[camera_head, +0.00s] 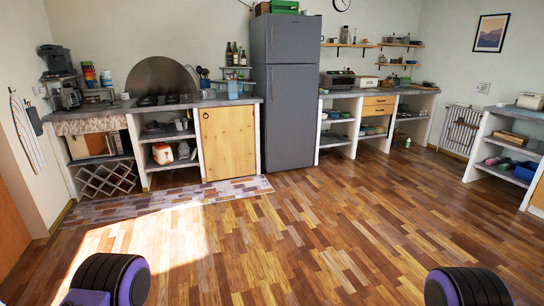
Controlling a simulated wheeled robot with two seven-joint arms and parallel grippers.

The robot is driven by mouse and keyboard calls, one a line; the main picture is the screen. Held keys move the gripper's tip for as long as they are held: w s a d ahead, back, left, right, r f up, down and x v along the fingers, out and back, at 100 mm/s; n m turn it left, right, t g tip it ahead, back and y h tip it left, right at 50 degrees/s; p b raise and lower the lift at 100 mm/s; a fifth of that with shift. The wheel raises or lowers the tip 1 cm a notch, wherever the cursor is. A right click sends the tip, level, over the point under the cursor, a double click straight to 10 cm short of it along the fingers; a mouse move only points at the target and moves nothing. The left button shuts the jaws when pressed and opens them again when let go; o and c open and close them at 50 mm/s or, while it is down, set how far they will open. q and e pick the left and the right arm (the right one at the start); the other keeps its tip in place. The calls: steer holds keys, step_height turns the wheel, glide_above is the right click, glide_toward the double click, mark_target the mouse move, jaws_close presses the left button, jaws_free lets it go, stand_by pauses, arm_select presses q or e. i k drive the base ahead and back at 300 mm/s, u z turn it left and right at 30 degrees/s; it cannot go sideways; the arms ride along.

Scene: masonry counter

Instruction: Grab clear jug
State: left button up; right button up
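I cannot pick out a clear jug with certainty; objects on the counters are small and far off. A dark appliance, perhaps a coffee maker (70,98), stands at the left end of the left masonry counter (222,102). A white and red container (162,154) stands on an open shelf under that counter. Neither of my grippers shows. Only black and purple parts of my arms show at the bottom left and bottom right edges.
A grey fridge (291,110) stands between the left counter and the right counter (368,91). A low shelf unit (478,148) stands at the right. A patterned rug (165,203) lies before the left counter. The wooden floor (300,235) ahead is clear.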

mark_target(233, 93)
steer(key=u, duration=0.15)
steer(key=i, duration=2.75)
steer(key=u, duration=0.1)
steer(key=i, duration=4.2)
steer(key=z, duration=0.05)
